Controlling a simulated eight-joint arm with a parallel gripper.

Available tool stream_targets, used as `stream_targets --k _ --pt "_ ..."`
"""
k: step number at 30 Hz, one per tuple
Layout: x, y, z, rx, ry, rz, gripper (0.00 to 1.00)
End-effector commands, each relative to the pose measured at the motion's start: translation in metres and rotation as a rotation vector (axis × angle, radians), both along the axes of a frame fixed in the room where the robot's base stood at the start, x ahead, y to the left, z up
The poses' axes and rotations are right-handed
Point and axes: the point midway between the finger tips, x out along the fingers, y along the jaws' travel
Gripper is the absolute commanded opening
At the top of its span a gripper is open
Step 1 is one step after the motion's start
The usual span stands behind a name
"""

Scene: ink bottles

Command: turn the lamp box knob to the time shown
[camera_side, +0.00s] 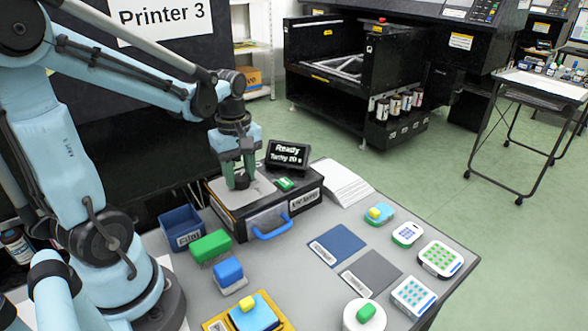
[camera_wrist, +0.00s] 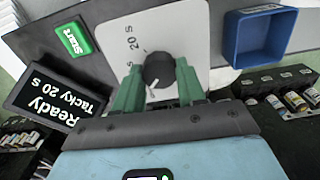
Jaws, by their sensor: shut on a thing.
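The lamp box (camera_side: 262,218) is a black case with a pale dial plate (camera_wrist: 177,30) on top. Its dark round knob (camera_wrist: 158,70) sits in the plate. My gripper (camera_side: 238,183) points down over the box, and its two green fingers (camera_wrist: 158,80) are shut on the knob from either side. A small white mark shows near the knob's lower edge in the wrist view. The plate carries a "20 s" label beside the knob; another label is partly hidden by a finger. The display (camera_side: 288,155) reads "Ready" and "Tacky 20 s", clearer in the wrist view (camera_wrist: 58,98).
A green Start button (camera_wrist: 73,39) is on the box. A blue drawer handle (camera_side: 272,228) sticks out in front. A blue bin (camera_side: 183,228) stands left of it. Several stamps and pads, including a blue mat (camera_side: 338,245), lie on the table to the front right.

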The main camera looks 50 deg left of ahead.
Motion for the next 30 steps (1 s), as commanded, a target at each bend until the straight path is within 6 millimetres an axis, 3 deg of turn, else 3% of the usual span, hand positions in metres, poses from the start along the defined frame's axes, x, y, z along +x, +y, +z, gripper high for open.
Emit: stream_targets --k 30 --pt "0.0011 -0.0013 -0.0001 -0.002 0.001 -0.965 0.09"
